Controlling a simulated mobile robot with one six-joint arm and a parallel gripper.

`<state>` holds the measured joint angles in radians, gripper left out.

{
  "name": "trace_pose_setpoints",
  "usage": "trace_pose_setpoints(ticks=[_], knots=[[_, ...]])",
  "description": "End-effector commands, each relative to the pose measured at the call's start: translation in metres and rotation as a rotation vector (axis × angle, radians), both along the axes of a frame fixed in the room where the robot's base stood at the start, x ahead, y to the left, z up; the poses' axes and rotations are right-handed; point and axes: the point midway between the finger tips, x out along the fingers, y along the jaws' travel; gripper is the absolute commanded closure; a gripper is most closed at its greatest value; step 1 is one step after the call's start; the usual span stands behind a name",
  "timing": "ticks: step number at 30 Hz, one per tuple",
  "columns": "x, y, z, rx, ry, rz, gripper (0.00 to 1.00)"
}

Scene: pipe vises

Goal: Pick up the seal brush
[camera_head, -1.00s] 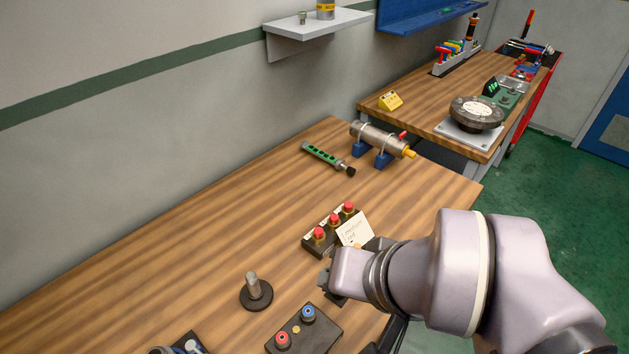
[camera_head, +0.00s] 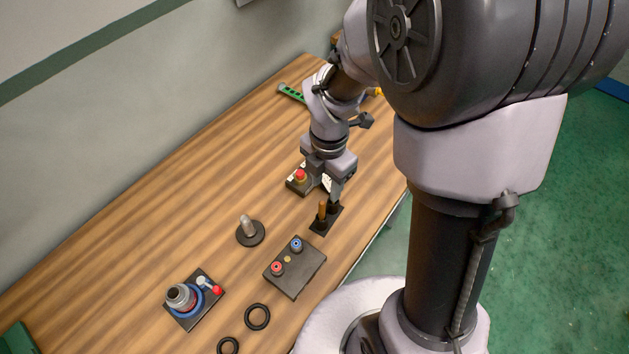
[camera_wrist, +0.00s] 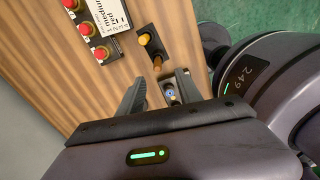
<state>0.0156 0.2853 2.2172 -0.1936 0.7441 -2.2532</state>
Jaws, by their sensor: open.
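The seal brush (camera_head: 322,211) appears to be the small upright piece with an orange-brown handle, standing on a black base (camera_head: 318,227) on the bench. In the wrist view it (camera_wrist: 157,62) shows as a brown handle beside a yellow-orange knob on the black base. My gripper (camera_head: 335,198) points down close above and beside it. In the wrist view my gripper (camera_wrist: 160,92) has its two fingers spread with nothing held between them; the brush is just beyond the fingertips. The bristles cannot be made out.
A box with red buttons (camera_head: 298,179) and a card (camera_wrist: 97,17) stands behind. A box with red and blue knobs (camera_head: 295,268) is in front. A post on a round base (camera_head: 249,232), a black-based fitting (camera_head: 193,300) and black rings (camera_head: 257,316) lie leftward.

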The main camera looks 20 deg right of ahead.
Motion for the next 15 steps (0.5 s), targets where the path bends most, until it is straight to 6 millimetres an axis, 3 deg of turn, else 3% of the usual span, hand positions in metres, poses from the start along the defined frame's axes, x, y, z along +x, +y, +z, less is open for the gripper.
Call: trace_pose_setpoints(ticks=[1, 4, 15], knots=[[-0.001, 0.000, -0.022, 0.000, 0.004, 0.001, 0.58], [-0.001, 0.000, -0.049, 0.001, 0.003, -0.001, 0.58], [0.002, 0.005, -0.097, 0.001, 0.000, -0.003, 0.58]])
